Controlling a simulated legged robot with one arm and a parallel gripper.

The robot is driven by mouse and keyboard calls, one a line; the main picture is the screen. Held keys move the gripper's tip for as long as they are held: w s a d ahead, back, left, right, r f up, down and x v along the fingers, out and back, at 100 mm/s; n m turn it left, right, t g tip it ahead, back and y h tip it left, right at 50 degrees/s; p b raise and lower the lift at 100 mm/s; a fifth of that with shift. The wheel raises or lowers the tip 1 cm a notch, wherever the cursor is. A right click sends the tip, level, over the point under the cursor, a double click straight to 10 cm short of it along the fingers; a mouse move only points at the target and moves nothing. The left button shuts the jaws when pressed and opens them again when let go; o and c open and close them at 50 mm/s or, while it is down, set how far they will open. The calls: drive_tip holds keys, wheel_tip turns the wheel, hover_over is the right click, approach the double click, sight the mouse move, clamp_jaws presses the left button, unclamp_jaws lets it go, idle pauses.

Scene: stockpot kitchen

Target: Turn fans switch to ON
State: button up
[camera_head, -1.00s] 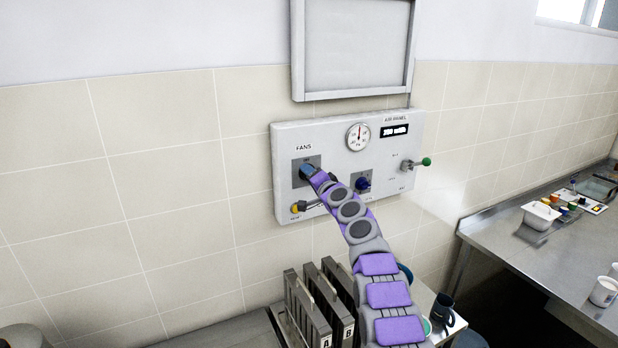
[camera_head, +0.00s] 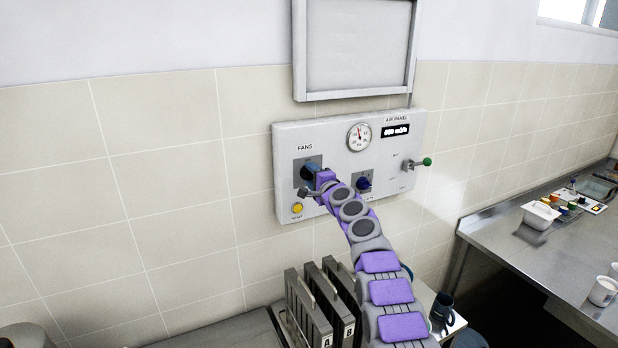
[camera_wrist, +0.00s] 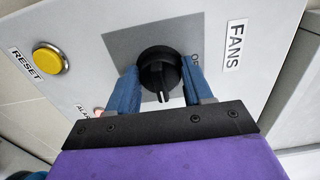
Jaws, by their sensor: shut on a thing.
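The fans switch is a black rotary knob (camera_wrist: 160,72) on a grey square plate (camera_wrist: 118,45), beside the FANS label (camera_wrist: 234,42) in the wrist view. My gripper (camera_wrist: 160,80) has its blue fingers on either side of the knob and is shut on it. The knob's light pointer mark shows between the fingers, toward the gripper's palm. Plate lettering beside the knob is partly hidden by a finger. In the head view my gripper (camera_head: 311,170) is at the fans plate (camera_head: 299,180) on the white air panel (camera_head: 340,130), and hides the knob.
A yellow reset button (camera_head: 297,208) lies below the fans plate. A gauge (camera_head: 359,137), a display (camera_head: 395,131), a blue knob (camera_head: 364,183) and a green-tipped lever (camera_head: 426,162) are to the right. Upright slabs marked A and B (camera_head: 328,310) stand below.

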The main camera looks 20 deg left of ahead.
drive_tip(key=shift+w+d+f, duration=0.15)
drive_tip(key=shift+w+d, duration=0.1)
drive_tip(key=shift+d, duration=0.1)
drive_tip(key=o, duration=0.9)
drive_tip(key=shift+w+d, duration=0.15)
drive_tip(key=shift+w, duration=0.05)
drive_tip(key=shift+o, duration=0.6)
drive_tip(key=shift+s, duration=0.35)
drive_tip(key=shift+s+a+b, duration=0.1)
drive_tip(key=shift+a+b, duration=0.2)
drive_tip(key=shift+b, duration=0.35)
